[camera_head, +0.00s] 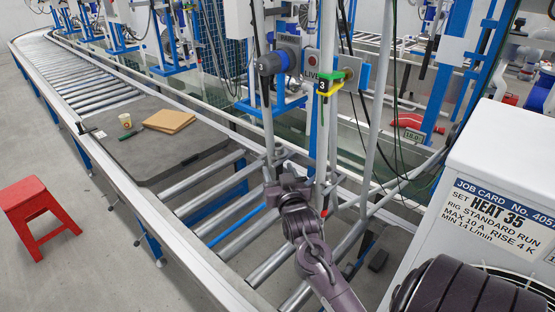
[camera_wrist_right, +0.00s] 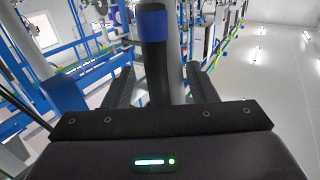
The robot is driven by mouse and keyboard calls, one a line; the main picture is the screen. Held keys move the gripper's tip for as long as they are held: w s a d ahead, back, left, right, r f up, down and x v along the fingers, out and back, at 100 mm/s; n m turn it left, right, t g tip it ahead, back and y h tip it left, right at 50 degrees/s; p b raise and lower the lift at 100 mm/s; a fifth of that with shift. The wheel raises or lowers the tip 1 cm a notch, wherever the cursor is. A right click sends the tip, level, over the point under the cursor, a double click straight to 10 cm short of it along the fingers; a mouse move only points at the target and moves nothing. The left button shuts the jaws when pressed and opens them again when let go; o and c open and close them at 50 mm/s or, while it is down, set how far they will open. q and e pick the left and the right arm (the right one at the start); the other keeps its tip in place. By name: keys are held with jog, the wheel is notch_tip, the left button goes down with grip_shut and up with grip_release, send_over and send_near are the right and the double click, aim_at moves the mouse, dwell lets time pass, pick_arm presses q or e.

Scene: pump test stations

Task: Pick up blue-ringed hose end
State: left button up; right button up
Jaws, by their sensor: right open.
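In the right wrist view, a dark hose end with a wide blue ring (camera_wrist_right: 152,22) stands upright between the two fingers. My right gripper (camera_wrist_right: 162,85) is open, with one finger on each side of the hose end. The hose is nearer the left finger, and I cannot tell whether it touches. In the head view, my right gripper (camera_head: 286,184) is among the upright grey posts beside the roller line. I cannot make out the blue ring there. My left gripper is not in view.
A grey post (camera_wrist_right: 176,75) stands just behind the hose end. A red stool (camera_head: 35,208) and a white job-card cabinet (camera_head: 510,150) stand nearby.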

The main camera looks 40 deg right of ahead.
jog(key=shift+x, duration=0.9)
jog(key=shift+c, duration=0.3)
jog(key=c, duration=1)
grip_shut()
jog(key=shift+r+p, duration=0.2)
jog(key=shift+p, duration=0.1)
